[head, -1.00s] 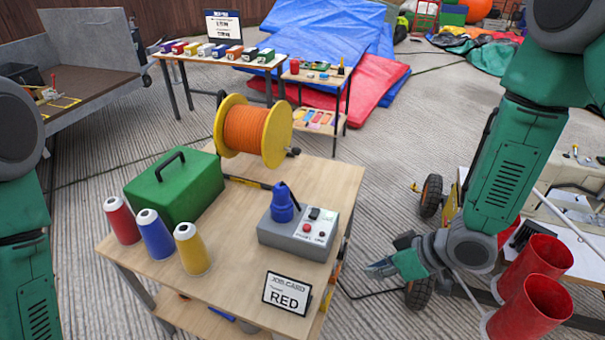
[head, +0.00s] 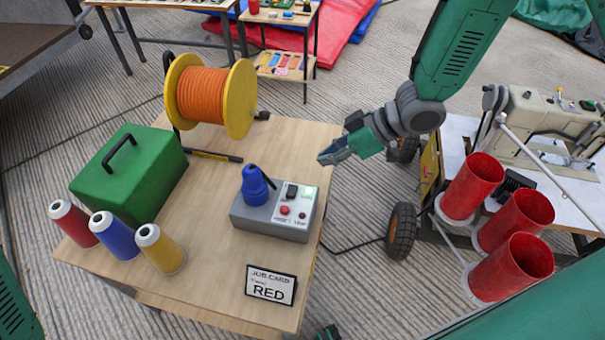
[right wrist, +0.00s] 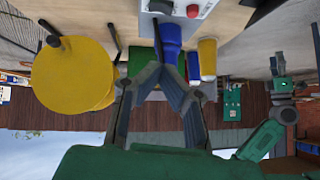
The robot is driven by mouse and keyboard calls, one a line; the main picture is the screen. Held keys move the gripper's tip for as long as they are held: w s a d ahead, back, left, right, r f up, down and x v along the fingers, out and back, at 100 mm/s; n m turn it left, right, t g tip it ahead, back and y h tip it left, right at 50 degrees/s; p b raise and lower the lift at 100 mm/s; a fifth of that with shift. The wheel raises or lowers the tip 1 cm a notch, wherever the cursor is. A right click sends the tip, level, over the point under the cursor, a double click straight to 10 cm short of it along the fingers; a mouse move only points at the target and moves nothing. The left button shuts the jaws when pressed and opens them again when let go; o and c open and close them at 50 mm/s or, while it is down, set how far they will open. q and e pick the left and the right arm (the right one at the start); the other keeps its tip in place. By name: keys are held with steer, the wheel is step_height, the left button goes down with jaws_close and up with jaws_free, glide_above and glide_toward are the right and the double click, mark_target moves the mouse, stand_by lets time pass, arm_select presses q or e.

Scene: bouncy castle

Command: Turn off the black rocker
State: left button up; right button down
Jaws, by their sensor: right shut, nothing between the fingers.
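The black rocker (head: 291,190) is on the top of a grey control box (head: 262,224) on the wooden table. It also shows at the top of the right wrist view (right wrist: 160,6). A red button (head: 284,210) is beside it, and a blue connector (head: 254,186) stands on the box's left part. My right gripper (head: 322,159) is shut and empty, above and to the right of the box, apart from the rocker. In the right wrist view its fingers (right wrist: 161,72) overlap the blue connector. My left gripper (right wrist: 278,75) shows small in the right wrist view, its jaws unclear.
The table (head: 215,272) also holds a green case (head: 140,180), thread cones, an orange cable reel (head: 203,95) and a job card reading RED (head: 270,285). Red tubes (head: 472,186) and a sewing machine (head: 545,125) stand to the right. Bare tabletop lies in front of the box.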

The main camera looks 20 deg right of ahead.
steer(key=b, duration=0.2)
glide_above(288, 191)
steer(key=d, duration=0.2)
steer(key=f, duration=0.7)
steer(key=shift+s+f, duration=0.15)
steer(key=shift+s, duration=0.05)
steer(key=shift+s+a+f+b, duration=0.1)
steer(key=shift+a+f+b, duration=0.05)
steer(key=shift+f, duration=0.4)
steer(key=shift+s+a+f+b, duration=0.1)
steer(key=shift+f+b, duration=0.05)
steer(key=shift+f, duration=0.95)
steer(key=shift+d+f, duration=0.1)
steer(key=shift+d, duration=0.1)
